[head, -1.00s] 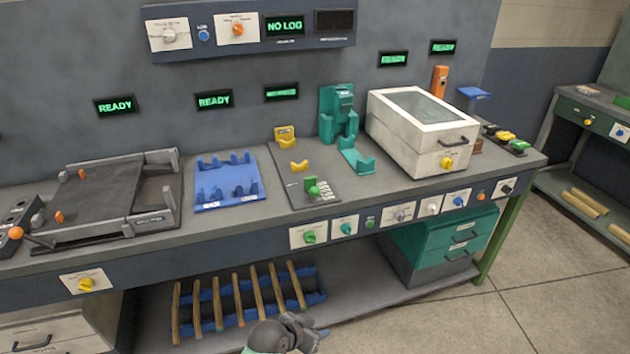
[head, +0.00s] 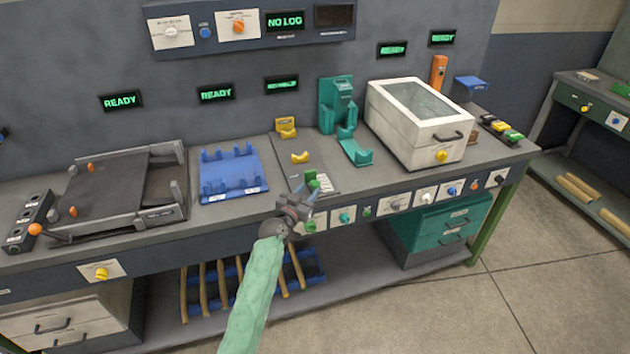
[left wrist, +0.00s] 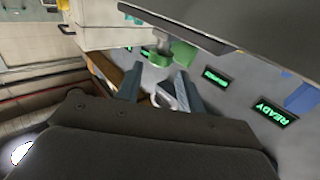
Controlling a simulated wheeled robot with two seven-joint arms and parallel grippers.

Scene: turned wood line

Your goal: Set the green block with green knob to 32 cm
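The green block with the green knob (head: 312,178) stands on the dark scale plate (head: 330,181) in front of the yellow V-rests, its lower part hidden by my gripper. My left gripper (head: 303,192) is just in front of it and below it in the head view. I cannot tell if a finger touches the block. The scale marks are too small to read. My right gripper is not in view.
Yellow V-rests (head: 300,157) stand behind the block. A blue rack (head: 229,175) lies to the left, a teal fixture (head: 356,152) and a white lidded box (head: 418,125) to the right.

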